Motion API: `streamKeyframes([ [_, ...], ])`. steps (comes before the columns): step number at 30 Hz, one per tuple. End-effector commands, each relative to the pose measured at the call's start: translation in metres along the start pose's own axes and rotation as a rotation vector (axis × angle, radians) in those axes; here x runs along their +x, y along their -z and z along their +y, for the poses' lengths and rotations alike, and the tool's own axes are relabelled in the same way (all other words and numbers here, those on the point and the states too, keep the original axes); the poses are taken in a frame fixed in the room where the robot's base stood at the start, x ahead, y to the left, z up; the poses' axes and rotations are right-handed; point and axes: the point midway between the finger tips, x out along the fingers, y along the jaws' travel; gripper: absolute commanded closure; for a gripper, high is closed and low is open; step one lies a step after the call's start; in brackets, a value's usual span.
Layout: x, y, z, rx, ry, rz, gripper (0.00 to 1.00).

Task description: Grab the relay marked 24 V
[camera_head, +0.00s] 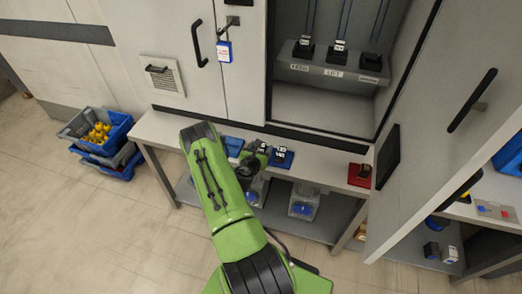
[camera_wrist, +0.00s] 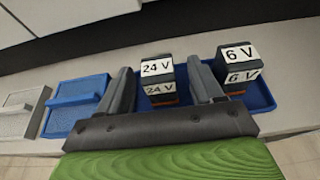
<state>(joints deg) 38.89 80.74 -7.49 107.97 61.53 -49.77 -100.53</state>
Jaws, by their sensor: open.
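The relay marked 24 V (camera_wrist: 159,80) is a dark block with white labels on its top and front and an orange strip low down. It stands in a blue tray (camera_wrist: 263,92). My gripper (camera_wrist: 160,70) is open, with one finger on each side of this relay and a small gap showing on both sides. A similar relay marked 6 V (camera_wrist: 238,66) stands just right of the right finger in the same tray. In the head view my gripper (camera_head: 254,161) is over the bench by the blue tray (camera_head: 287,162); the labels are too small to read there.
Left of the tray lie a blue case (camera_wrist: 75,102) and a grey case (camera_wrist: 20,112) on the bench (camera_head: 160,128). An open cabinet door (camera_head: 430,130) juts out at right.

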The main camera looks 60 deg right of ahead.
Motion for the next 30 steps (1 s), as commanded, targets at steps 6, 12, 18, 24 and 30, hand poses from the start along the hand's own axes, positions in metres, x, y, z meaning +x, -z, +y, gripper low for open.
streamKeyframes([
  [6,0.0144,-0.0004,0.0010,-0.002,-0.002,0.000,0.34],
  [12,0.0139,-0.0004,0.0009,-0.003,-0.002,0.000,0.46],
  [18,0.0137,-0.0002,0.0008,-0.003,-0.002,0.000,0.77],
  [24,0.0136,-0.0004,0.0008,-0.004,-0.002,0.000,0.91],
  [30,0.0098,-0.0040,0.0013,-0.005,-0.003,0.000,0.91],
])
